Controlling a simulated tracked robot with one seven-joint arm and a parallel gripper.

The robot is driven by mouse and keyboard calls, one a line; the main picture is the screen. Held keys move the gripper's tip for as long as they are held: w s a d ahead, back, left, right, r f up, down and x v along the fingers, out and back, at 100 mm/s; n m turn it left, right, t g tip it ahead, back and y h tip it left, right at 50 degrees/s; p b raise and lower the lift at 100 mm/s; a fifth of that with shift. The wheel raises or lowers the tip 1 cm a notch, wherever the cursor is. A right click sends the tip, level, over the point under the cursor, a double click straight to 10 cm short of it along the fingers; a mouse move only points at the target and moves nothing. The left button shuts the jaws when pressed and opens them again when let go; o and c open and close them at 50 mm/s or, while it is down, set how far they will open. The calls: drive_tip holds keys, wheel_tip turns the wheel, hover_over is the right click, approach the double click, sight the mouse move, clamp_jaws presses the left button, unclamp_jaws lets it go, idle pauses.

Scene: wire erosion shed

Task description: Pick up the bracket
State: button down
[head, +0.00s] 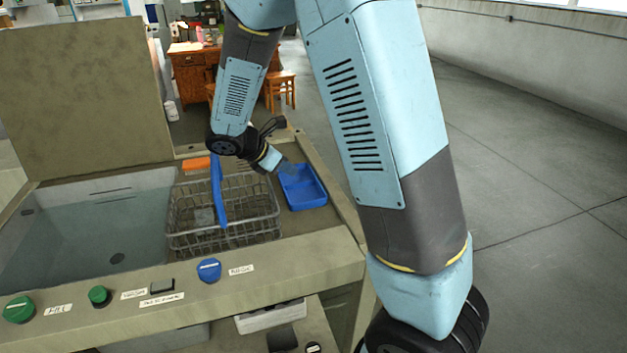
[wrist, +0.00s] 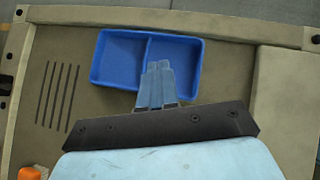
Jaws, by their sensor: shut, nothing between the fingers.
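My gripper (head: 288,168) is shut and empty, its fingers together. No bracket can be made out for certain. A small grey piece (head: 204,215) shows inside the wire basket (head: 255,234), left of my gripper; it is too small and too screened by wires to tell whether it is the bracket.
The basket has a raised blue handle (head: 217,190). An orange object (head: 195,164) lies behind it. A deep basin (head: 75,235) is at left, with an upright lid (head: 85,95) behind. Green and blue buttons (head: 208,269) line the front ledge. A raised rim surrounds the tray's surface.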

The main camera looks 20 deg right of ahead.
sight(318, 185)
drive_tip(key=shift+x, duration=4.95)
drive_tip(key=shift+a, duration=0.2)
